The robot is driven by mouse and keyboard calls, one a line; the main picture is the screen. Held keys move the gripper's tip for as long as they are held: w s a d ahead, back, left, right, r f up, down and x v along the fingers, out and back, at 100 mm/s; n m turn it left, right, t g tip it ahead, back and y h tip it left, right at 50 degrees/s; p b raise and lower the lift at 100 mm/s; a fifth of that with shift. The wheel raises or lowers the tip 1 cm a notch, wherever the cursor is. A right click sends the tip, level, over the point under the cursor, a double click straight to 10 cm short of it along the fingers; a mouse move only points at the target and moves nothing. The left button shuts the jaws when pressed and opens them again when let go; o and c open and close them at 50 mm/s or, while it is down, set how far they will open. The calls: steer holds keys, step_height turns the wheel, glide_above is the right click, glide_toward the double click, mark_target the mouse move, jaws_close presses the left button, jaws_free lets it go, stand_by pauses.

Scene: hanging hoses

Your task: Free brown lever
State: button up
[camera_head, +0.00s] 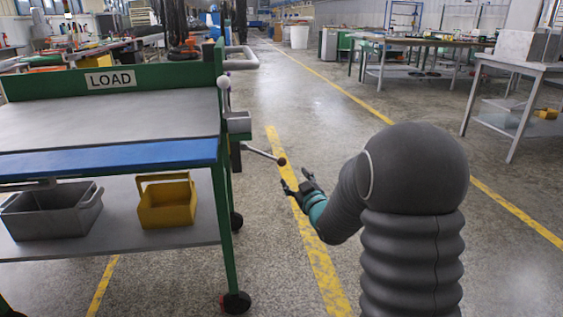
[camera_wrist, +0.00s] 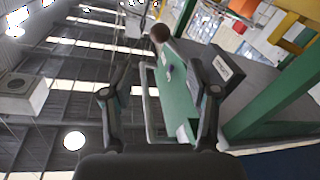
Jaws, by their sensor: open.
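The brown lever (camera_head: 264,154) is a thin metal rod with a round brown knob at its end. It sticks out rightward and slightly down from the side of the green cart. In the wrist view its brown knob (camera_wrist: 160,33) shows upper centre, beyond the fingertips and roughly between them. My gripper (camera_head: 294,179) is open and empty, just below and right of the knob in the head view, with a small gap in the picture. Both fingers of my gripper (camera_wrist: 158,65) show spread in the wrist view. Whether anything touches the knob, I cannot tell.
The cart carries a LOAD sign (camera_head: 110,79) and a lever with a white knob (camera_head: 223,82). A grey bin (camera_head: 52,222) and a yellow bin (camera_head: 167,207) stand on its lower shelf. A grey table (camera_head: 512,66) stands far right. The floor around my arm is clear.

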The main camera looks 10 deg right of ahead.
mark_target(284, 163)
steer(key=w, duration=0.4)
steer(key=w+a, duration=0.1)
steer(key=w, duration=0.3)
steer(key=w+a+p, duration=0.1)
steer(key=w, duration=0.3)
jaws_close()
